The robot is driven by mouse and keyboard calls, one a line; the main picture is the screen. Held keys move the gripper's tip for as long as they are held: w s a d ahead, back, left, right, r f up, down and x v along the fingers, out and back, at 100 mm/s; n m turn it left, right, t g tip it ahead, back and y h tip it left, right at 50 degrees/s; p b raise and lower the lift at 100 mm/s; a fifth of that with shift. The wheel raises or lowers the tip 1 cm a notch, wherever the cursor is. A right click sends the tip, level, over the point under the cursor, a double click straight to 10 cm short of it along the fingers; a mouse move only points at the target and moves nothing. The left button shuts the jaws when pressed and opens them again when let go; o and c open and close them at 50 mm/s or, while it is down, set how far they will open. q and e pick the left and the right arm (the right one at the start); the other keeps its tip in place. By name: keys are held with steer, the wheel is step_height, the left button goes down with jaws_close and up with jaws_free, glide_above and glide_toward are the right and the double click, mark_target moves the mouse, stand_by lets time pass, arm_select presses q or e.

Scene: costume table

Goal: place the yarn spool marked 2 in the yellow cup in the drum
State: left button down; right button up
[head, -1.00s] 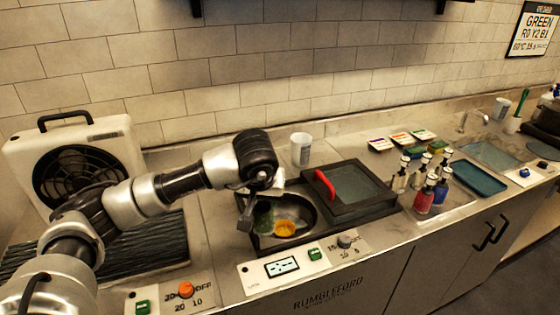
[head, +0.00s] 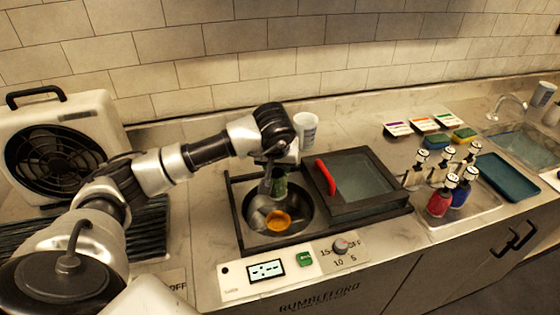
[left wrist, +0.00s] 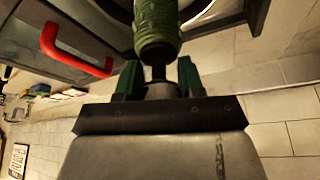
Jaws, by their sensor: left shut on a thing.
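My left gripper (head: 276,165) is shut on a green yarn spool (head: 279,183), which hangs below it. The left wrist view shows green fingers on both sides of the dark stem at one end of the wound green spool (left wrist: 157,27). I cannot read a number on it. The yellow cup (head: 277,221) sits inside the round metal drum (head: 262,208). The spool shows just above the cup in the head view; its exact height is hard to tell. The right gripper is not in view.
A dark lid with a red handle (head: 325,177) lies right of the drum opening. A white cup (head: 307,130) stands behind it. Several dye bottles (head: 440,200) stand further right. A fan unit (head: 60,150) stands at the left. A control panel (head: 266,270) is in front.

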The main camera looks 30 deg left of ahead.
arm_select(q)
steer(key=shift+w+f, duration=0.1)
steer(key=shift+f, duration=0.25)
steer(key=shift+f+b, duration=0.3)
steer(key=shift+f, duration=0.05)
step_height(320, 180, down, 2)
steer(key=shift+f+b, duration=0.2)
steer(key=shift+b, duration=0.5)
step_height(320, 180, down, 4)
steer(key=shift+r+b, duration=0.25)
steer(key=shift+b, duration=1)
step_height(320, 180, down, 2)
steer(key=shift+f+b, duration=0.25)
steer(key=shift+b, duration=0.8)
step_height(320, 180, down, 3)
steer(key=b, duration=0.3)
steer(key=shift+w+f, duration=0.1)
steer(key=shift+f, duration=0.1)
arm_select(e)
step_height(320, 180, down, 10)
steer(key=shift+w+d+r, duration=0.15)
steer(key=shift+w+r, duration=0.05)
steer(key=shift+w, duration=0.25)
arm_select(q)
steer(key=shift+f+b, duration=0.35)
steer(key=shift+f, duration=0.1)
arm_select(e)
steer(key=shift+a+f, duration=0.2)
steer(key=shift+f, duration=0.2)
